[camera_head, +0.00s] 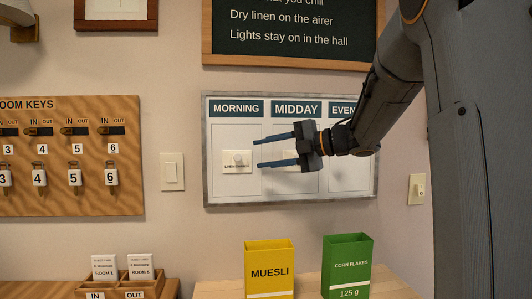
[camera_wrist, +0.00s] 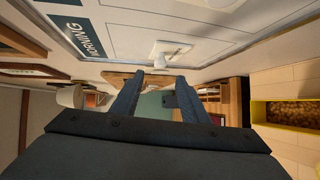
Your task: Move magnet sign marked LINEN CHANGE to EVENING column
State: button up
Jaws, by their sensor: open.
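The magnet sign (camera_head: 237,166) is a small white plate with a round knob, in the MORNING column of the wall board (camera_head: 292,202). Its small print seems to read LINEN CHANGE. It also shows in the wrist view (camera_wrist: 160,53), just beyond my fingertips. My gripper (camera_head: 256,154) is open and empty in front of the board, its fingers pointing left towards the sign. It also shows in the wrist view (camera_wrist: 160,76). A second pale plate (camera_head: 290,168) in the MIDDAY column is mostly hidden behind my gripper.
Below the board stand a yellow MUESLI box (camera_head: 269,270) and a green CORN FLAKES box (camera_head: 346,266). A light switch (camera_head: 172,172) and a key board (camera_head: 70,200) are to the left. A dark chalkboard (camera_head: 290,30) hangs above. Another switch (camera_head: 417,189) is at right.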

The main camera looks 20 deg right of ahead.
aim_at(239, 158)
jog(key=shift+p+x, duration=0.95)
jog(key=shift+x, duration=2.8)
jog(key=shift+w+d, duration=0.1)
jog(key=shift+w, duration=0.05)
grip_shut()
